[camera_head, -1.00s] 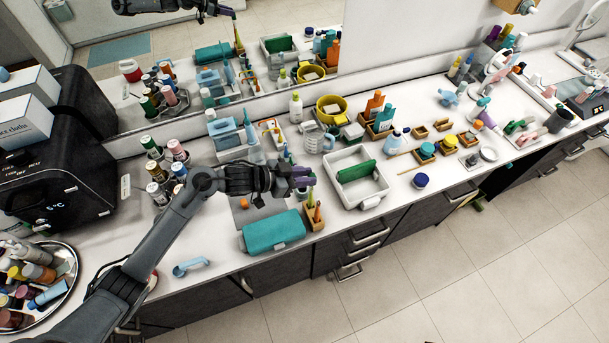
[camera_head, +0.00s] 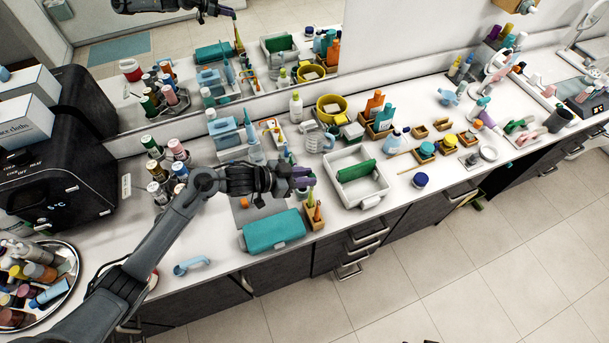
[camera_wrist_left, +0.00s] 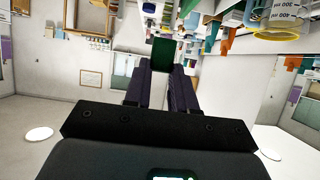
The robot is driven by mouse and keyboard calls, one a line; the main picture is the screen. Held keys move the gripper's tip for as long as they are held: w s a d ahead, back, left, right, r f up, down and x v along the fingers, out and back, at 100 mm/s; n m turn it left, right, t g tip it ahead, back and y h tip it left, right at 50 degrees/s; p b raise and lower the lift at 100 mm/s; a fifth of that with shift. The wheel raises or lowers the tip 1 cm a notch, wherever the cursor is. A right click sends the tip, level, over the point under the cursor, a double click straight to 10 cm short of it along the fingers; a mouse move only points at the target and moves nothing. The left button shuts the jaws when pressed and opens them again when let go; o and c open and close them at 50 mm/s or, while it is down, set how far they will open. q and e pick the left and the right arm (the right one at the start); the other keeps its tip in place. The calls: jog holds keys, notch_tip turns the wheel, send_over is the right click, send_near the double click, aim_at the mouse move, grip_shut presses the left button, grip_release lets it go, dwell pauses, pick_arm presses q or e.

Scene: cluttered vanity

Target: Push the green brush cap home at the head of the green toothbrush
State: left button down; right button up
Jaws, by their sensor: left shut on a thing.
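My left gripper (camera_head: 303,178), with purple fingers, is above the front of the counter. In the left wrist view its fingers (camera_wrist_left: 163,88) are shut on a dark green piece (camera_wrist_left: 162,52), which looks like the green brush cap. In the head view the fingers mostly hide the cap. A green toothbrush (camera_head: 310,198) stands upright in a small wooden holder (camera_head: 315,222) just below the gripper, beside an orange-red brush (camera_head: 317,211). I cannot tell whether the cap touches the toothbrush head. My right gripper is not in view.
A teal case (camera_head: 273,230) lies left of the holder, near the counter's front edge. A white tray (camera_head: 372,199) with a green item (camera_head: 357,170) is to the right. Bottles and cups crowd the back along the mirror, which reflects my arm. A light blue handle-shaped item (camera_head: 192,265) lies front left.

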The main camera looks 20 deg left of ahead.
pick_arm(q)
jog(key=shift+f+b, duration=0.4)
jog(key=shift+f, duration=0.5)
jog(key=shift+f+b, duration=0.3)
jog(key=shift+f, duration=0.4)
jog(key=shift+p, duration=0.3)
dwell(0.3)
dwell(0.8)
jog(key=shift+f, duration=0.15)
dwell(0.4)
jog(key=c, duration=0.8)
grip_release()
jog(key=shift+c, duration=0.2)
